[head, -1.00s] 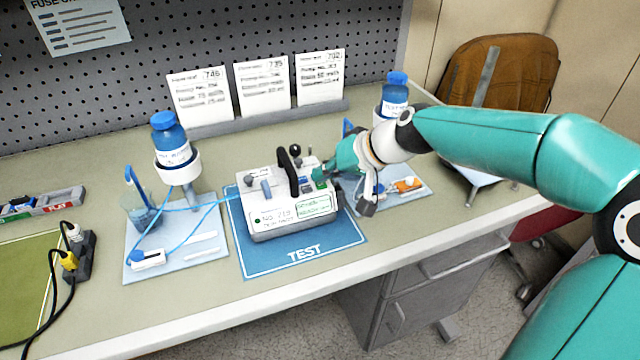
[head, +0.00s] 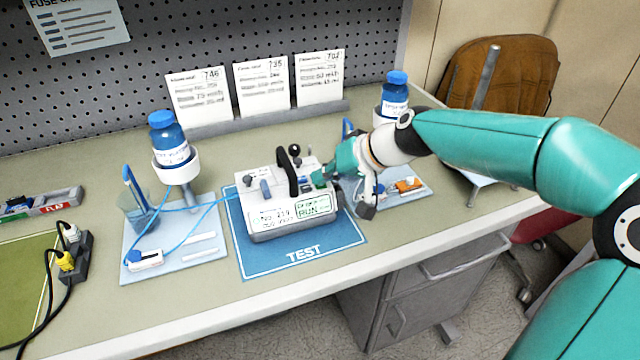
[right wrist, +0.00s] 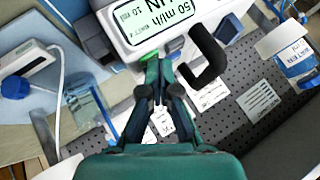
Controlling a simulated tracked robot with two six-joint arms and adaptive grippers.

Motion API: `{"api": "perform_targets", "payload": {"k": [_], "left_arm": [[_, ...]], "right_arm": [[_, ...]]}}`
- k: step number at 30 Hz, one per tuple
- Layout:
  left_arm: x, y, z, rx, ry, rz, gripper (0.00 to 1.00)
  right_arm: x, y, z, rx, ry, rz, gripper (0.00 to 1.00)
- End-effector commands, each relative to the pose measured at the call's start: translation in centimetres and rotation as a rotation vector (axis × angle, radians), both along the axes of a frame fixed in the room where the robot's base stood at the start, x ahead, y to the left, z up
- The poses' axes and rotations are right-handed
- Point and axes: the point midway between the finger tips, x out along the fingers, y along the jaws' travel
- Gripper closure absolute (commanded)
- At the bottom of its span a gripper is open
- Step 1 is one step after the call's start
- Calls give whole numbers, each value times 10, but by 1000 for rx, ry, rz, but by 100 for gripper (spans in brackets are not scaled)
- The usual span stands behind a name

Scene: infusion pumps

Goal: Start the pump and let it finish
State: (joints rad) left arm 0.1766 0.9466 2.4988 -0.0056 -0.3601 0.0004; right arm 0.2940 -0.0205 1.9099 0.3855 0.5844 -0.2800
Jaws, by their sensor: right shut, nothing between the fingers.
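The white infusion pump (head: 290,212) with a black handle sits on the blue TEST mat (head: 262,262). Its right green-edged screen (head: 314,206) reads RUN; the left screen shows smaller text. My right gripper (head: 320,178) is shut and empty, its tips at the top right of the pump beside the handle. In the right wrist view the shut fingertips (right wrist: 158,68) are close to a green button (right wrist: 147,54) on the pump (right wrist: 120,45); I cannot tell whether they touch it. A blue line runs from the pump to the left bottle stand. My left gripper is not in view.
Left, a blue-capped bottle (head: 170,138) stands over a pale tray (head: 190,266) with a beaker (head: 137,212). Another bottle (head: 395,98) stands behind my right arm. Three cards (head: 262,86) line the back. A black power strip (head: 77,258) is at left.

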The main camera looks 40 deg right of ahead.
Motion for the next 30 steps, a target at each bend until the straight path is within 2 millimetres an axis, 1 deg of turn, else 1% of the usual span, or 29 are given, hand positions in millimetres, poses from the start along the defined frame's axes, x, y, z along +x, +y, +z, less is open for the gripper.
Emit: {"api": "perform_targets", "payload": {"k": [5,15,26,30], "left_arm": [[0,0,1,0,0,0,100],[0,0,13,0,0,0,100],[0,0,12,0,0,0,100],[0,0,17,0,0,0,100]], "right_arm": [[0,1,0,1,3,2,100],[0,0,16,0,1,2,100],[0,0,17,0,1,1,100],[0,0,22,0,1,1,100]]}}
